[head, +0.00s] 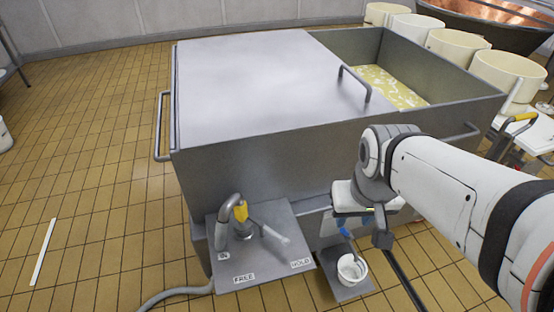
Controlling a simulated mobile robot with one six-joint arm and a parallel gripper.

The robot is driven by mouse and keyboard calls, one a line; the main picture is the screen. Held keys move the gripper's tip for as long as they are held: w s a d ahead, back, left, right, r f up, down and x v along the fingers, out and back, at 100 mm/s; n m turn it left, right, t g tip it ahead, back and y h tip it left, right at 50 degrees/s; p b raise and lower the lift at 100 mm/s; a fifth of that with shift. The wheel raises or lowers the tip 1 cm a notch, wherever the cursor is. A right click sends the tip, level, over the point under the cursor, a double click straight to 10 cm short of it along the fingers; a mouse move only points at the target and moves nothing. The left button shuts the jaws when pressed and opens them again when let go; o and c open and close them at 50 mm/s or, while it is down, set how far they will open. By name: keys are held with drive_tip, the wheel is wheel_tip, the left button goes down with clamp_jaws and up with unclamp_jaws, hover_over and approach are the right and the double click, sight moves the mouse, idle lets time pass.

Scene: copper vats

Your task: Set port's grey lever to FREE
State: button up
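A grey metal panel (275,262) sits low on the front of the big grey vat. A grey lever (272,234) on it slants down to the right, its free end near the HOLD label (300,263). The FREE label (244,278) is at the panel's front, left of HOLD. A yellow part (240,211) stands at the lever's pivot, beside a bent grey pipe (227,207). My gripper (382,239) hangs to the right of the panel, apart from the lever. Its fingers are small and partly hidden, so its opening is unclear.
The grey vat (250,150) has a flat lid (240,75) and pale yellow contents (385,85) at right. A white cup (350,268) stands on a small shelf below my gripper. A hose (175,295) runs left along the tiled floor. Floor at left is mostly clear.

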drive_tip(key=w+a+f+n+h+b, duration=0.1)
drive_tip(key=w+a+f+n+b, duration=0.6)
drive_tip(key=w+f, duration=0.55)
drive_tip(key=n+b, duration=0.3)
approach(276, 234)
drive_tip(key=shift+g, duration=0.4)
drive_tip(key=f, duration=0.2)
drive_tip(key=w+f, duration=0.1)
drive_tip(key=f, duration=0.1)
drive_tip(key=f+b, duration=0.1)
drive_tip(key=f, duration=0.1)
drive_tip(key=shift+w+d+f, duration=0.25)
drive_tip(key=shift+w+f, duration=0.1)
drive_tip(key=shift+f, duration=0.05)
drive_tip(key=shift+w+d+f, duration=0.1)
drive_tip(key=shift+w+f, duration=0.05)
drive_tip(key=shift+f, duration=0.45)
drive_tip(key=shift+c, duration=0.5)
clamp_jaws()
